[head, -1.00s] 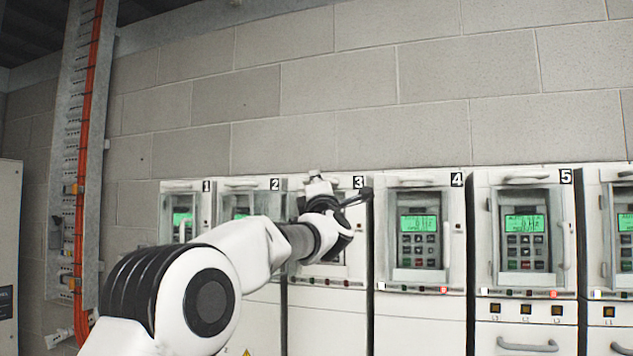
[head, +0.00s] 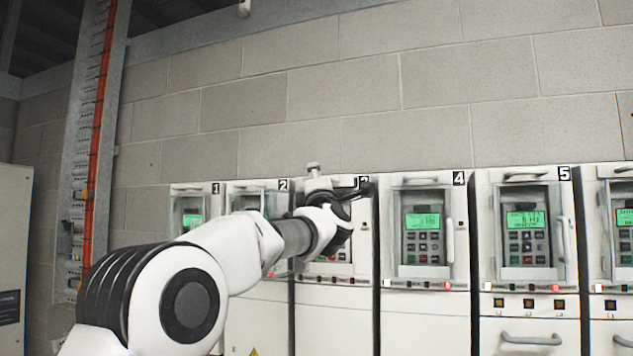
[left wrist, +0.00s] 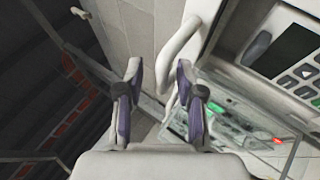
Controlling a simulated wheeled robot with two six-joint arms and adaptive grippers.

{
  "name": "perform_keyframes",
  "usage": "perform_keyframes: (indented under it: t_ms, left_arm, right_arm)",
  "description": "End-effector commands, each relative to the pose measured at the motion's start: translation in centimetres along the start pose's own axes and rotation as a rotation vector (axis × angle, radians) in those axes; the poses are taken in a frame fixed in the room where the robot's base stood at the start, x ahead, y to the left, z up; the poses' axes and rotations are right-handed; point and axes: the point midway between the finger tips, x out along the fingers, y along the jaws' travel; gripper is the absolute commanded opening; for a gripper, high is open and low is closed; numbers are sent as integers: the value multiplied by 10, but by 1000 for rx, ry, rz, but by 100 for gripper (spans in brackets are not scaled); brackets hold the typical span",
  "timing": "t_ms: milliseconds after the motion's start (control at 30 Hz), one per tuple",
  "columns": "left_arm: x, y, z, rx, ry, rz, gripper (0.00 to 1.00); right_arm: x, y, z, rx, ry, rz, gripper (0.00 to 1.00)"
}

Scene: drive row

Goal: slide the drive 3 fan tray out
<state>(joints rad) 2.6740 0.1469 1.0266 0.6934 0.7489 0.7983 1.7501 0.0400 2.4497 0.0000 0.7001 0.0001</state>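Drive 3 (head: 336,318) is the white cabinet under the half-covered label 3, between drives 2 and 4. My left gripper (head: 352,194) is at its upper front and hides most of its panel and top. In the left wrist view, my left gripper (left wrist: 160,76) has its two fingers apart. A white bar handle (left wrist: 178,52) runs beside a keypad with a dark display (left wrist: 284,52), and its near end lies close to the right finger. I see no grip on it. I cannot make out which part is the fan tray. My right gripper is not in view.
Drive 4 (head: 394,323) and drive 5 (head: 492,342) stand to the right, with handles on their fronts. Drive 2 (head: 257,318) is close on the left, partly behind my arm. A block wall (head: 400,90) rises behind the row.

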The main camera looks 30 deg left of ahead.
Motion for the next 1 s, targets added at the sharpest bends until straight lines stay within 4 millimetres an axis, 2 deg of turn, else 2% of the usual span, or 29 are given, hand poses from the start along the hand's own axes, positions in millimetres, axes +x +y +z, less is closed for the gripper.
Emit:
perform_keyframes:
  t_ms: [233,367,467,700,800,1000]
  left_arm:
    - [-2,0,0,0,0,0,37]
    - [-13,0,0,0,0,-2,37]
    - [-32,2,0,1,-1,-1,37]
    - [-93,3,0,2,-2,1,37]
    - [-111,3,0,1,-1,2,37]
    - [-122,3,-1,-2,1,3,37]
  right_arm:
    - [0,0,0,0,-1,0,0]
    - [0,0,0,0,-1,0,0]
    - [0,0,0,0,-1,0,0]
    - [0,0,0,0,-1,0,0]
    - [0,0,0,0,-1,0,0]
    - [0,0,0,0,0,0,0]
